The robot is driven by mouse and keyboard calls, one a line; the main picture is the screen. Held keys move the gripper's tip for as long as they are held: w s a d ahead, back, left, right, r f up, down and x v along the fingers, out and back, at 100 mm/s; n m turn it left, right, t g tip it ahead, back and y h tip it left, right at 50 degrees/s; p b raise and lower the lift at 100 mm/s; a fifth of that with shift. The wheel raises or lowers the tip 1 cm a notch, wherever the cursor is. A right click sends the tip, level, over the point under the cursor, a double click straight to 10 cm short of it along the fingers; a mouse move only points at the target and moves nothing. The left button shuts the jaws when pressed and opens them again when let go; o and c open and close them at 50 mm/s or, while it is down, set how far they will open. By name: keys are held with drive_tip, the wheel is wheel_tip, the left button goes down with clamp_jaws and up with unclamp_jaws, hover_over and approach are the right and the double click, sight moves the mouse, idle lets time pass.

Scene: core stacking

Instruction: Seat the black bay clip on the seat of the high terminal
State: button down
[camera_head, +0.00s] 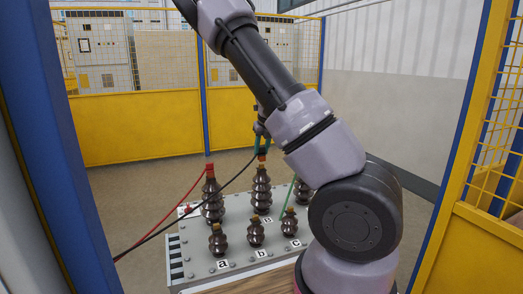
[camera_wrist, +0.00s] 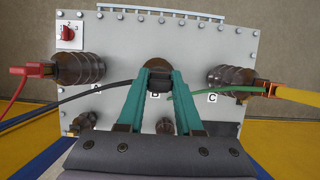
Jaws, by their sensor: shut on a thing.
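My gripper (camera_head: 262,148) (camera_wrist: 159,82), with teal fingers, is shut at the top of the middle tall brown ribbed bushing (camera_head: 261,190), the one by label B. The black clip between the fingers is almost wholly hidden; its black cable (camera_wrist: 100,94) runs off to the left. In the wrist view the top of the bushing (camera_wrist: 157,60) shows behind the fingertips. In the head view an orange-brown tip (camera_head: 262,158) shows just under the fingers. I cannot tell whether the clip touches the seat.
A red clip (camera_wrist: 38,69) sits on the left tall bushing, A. Short bushings (camera_head: 256,233) stand in front on the grey box top (camera_head: 190,250). Yellow fence panels (camera_head: 135,128) stand behind.

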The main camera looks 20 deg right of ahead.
sight(262, 154)
drive_tip(key=shift+f, duration=1.6)
drive_tip(key=c, duration=0.5)
unclamp_jaws()
drive_tip(key=shift+r, duration=0.1)
drive_tip(key=v, duration=1)
drive_tip(key=shift+r, duration=0.25)
drive_tip(key=shift+s, duration=0.15)
